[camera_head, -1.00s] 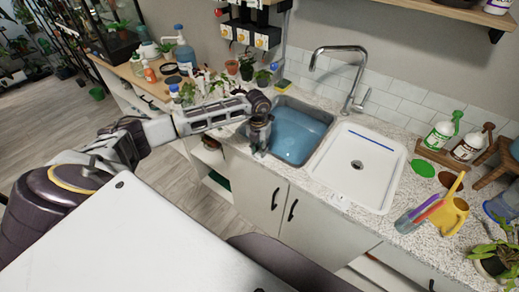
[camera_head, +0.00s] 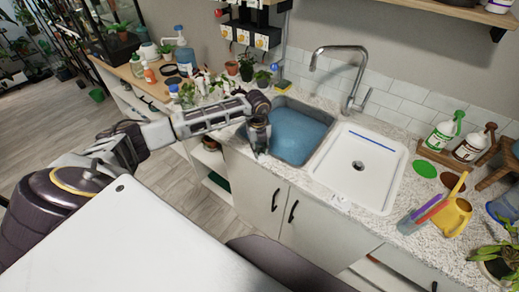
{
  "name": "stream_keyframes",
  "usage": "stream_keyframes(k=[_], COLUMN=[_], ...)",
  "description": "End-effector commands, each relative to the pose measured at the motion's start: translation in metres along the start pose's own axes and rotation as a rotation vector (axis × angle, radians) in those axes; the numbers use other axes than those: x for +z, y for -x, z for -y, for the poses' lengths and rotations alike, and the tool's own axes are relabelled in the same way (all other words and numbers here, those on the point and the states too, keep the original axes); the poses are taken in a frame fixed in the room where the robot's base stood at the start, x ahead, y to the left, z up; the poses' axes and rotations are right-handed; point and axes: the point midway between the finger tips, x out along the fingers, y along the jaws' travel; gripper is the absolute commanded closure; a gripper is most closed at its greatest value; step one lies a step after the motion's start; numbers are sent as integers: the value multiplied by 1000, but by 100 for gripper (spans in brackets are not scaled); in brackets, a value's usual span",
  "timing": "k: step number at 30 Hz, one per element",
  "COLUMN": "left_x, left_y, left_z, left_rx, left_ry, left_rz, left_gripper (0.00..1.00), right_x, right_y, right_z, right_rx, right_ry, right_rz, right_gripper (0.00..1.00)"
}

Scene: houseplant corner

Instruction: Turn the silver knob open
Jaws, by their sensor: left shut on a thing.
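My left gripper (camera_head: 260,148) points down at the front edge of the counter, at the left front corner of the blue-filled sink basin (camera_head: 295,137). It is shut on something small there. The silver knob itself cannot be made out, as the fingers and wrist cover that spot; its place fits the thing in the jaws. A silver tap (camera_head: 348,75) with a side lever stands behind the sinks, well apart from the gripper. My right gripper is not in view.
A white sink basin (camera_head: 357,168) with a drain lies right of the blue one. Bottles and small pots crowd the counter on the left.

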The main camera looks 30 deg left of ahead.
Motion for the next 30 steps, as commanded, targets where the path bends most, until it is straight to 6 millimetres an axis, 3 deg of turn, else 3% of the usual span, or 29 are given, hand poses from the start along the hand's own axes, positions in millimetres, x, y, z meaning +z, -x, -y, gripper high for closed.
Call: stream_keyframes(k=[9,24,25,30], left_x=[2,2,2,1], left_y=[2,2,2,1], left_z=[1,1,1,0], left_rx=[-4,-4,-4,-3], left_ry=[123,144,144,143], left_rz=[8,9,8,7], left_gripper=[98,98,73,51], right_x=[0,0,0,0], right_y=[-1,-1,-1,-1], right_z=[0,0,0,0], right_rx=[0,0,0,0], right_ry=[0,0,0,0], right_rz=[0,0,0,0], right_gripper=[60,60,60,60])
